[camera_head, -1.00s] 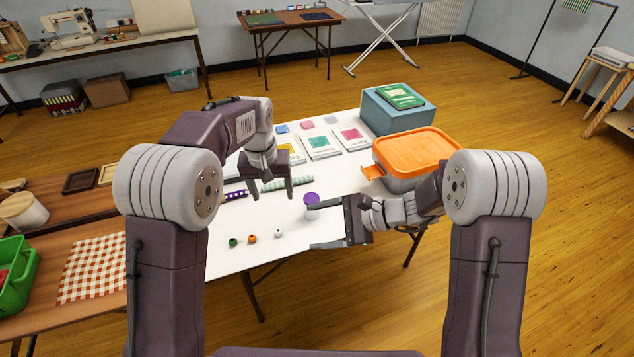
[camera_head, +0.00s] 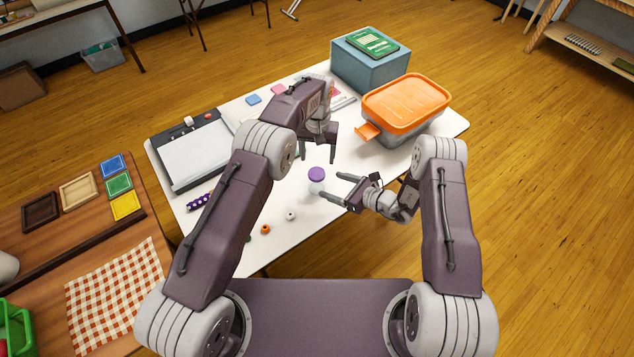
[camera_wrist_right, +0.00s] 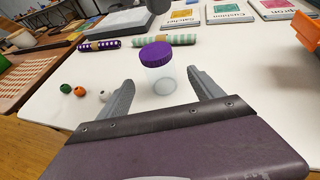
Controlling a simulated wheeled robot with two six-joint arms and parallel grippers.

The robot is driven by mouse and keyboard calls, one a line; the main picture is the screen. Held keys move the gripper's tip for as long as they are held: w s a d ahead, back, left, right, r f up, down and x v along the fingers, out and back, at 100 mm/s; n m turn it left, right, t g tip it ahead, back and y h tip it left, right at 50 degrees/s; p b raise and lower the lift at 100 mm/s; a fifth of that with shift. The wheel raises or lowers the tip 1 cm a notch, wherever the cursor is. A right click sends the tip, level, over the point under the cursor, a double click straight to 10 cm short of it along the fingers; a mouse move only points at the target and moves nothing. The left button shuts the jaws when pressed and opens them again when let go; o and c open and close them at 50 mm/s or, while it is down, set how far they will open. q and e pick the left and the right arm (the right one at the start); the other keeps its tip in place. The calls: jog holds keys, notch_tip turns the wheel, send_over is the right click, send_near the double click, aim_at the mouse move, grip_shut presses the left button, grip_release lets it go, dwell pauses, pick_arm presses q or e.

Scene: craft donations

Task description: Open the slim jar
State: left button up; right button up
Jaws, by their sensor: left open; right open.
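The slim jar has a purple lid (camera_head: 316,174) and a clear body (camera_head: 317,188); it stands upright on the white table, lid on. In the right wrist view the lid (camera_wrist_right: 156,54) and clear body (camera_wrist_right: 160,78) are just ahead of the fingers. My right gripper (camera_head: 330,184) is open and level with the jar, its fingertips pointing toward either side of it; in the wrist view its fingers (camera_wrist_right: 160,82) flank the jar without visible contact. My left gripper (camera_head: 318,157) is open and empty, pointing down, beyond the jar in the head view.
Small beads, one orange (camera_head: 265,229) and one white (camera_head: 291,215), lie near the front edge. A purple dotted roll (camera_head: 199,201) and a paper trimmer (camera_head: 192,155) lie left. An orange-lidded bin (camera_head: 405,100) and a blue box (camera_head: 370,68) stand behind right.

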aim_at(317, 173)
jog(key=x, duration=0.7)
jog(key=shift+w+a+f, duration=0.1)
jog(key=shift+a, duration=0.05)
pick_arm(q)
jog(key=shift+w+a, duration=0.15)
jog(key=shift+a, duration=0.05)
pick_arm(e)
jog(key=shift+w+a+f, duration=0.15)
jog(key=shift+w+a, duration=0.1)
jog(key=shift+a, duration=0.1)
grip_shut()
pick_arm(q)
jog(key=shift+c, duration=1)
jog(key=m, duration=0.8)
jog(key=shift+m, duration=0.4)
jog(key=m, duration=0.9)
jog(key=shift+m, duration=0.3)
jog(key=m, duration=0.6)
notch_tip(317, 173, down, 8)
jog(key=m, duration=0.7)
jog(key=shift+r, duration=0.2)
